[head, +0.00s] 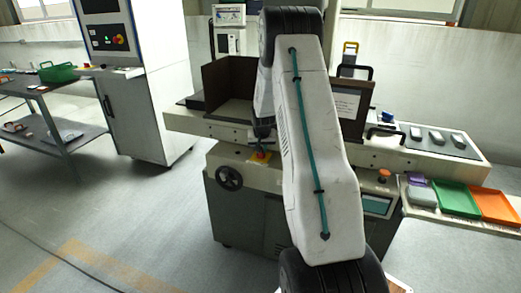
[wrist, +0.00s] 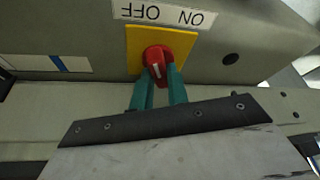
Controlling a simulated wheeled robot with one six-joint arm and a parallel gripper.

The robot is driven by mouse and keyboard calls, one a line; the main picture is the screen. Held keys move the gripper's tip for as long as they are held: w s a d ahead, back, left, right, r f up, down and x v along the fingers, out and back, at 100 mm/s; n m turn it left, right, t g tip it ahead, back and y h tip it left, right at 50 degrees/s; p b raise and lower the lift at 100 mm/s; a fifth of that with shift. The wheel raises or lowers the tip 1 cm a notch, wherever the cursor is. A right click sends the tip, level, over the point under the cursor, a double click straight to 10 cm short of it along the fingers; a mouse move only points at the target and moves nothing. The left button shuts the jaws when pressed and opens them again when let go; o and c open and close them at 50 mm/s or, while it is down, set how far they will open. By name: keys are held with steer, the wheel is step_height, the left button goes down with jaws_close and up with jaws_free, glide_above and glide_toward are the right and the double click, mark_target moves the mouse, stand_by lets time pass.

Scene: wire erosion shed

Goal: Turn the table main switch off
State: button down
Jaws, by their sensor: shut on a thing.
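The table main switch is a red rotary knob (wrist: 157,56) on a yellow square plate (wrist: 134,43), on the front of the machine. Above it in the wrist view is a white label (wrist: 168,14), upside down, with ON on the right and OFF on the left. The knob's short white mark runs nearly up and down the picture; which word it indicates is unclear. My gripper (wrist: 160,76) has its teal fingers shut on the knob, one each side. In the head view the yellow plate (head: 259,157) shows below my gripper, whose fingers are hard to make out.
The machine (head: 234,133) has a black handwheel (head: 229,177) left of the switch and an orange knob (head: 384,175) to the right. Green and orange trays (head: 457,198) lie at the right. A white cabinet (head: 157,80) stands left.

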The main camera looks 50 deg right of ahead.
steer(key=shift+s+n+t+y, duration=0.1)
steer(key=shift+n+t+y, duration=0.4)
steer(key=shift+n, duration=1.7)
steer(key=shift+y, duration=0.3)
steer(key=c, duration=1.4)
jaws_free()
steer(key=shift+d, duration=0.1)
steer(key=shift+o, duration=0.2)
steer(key=v, duration=0.7)
steer(key=shift+r, duration=0.4)
steer(key=shift+s, duration=0.15)
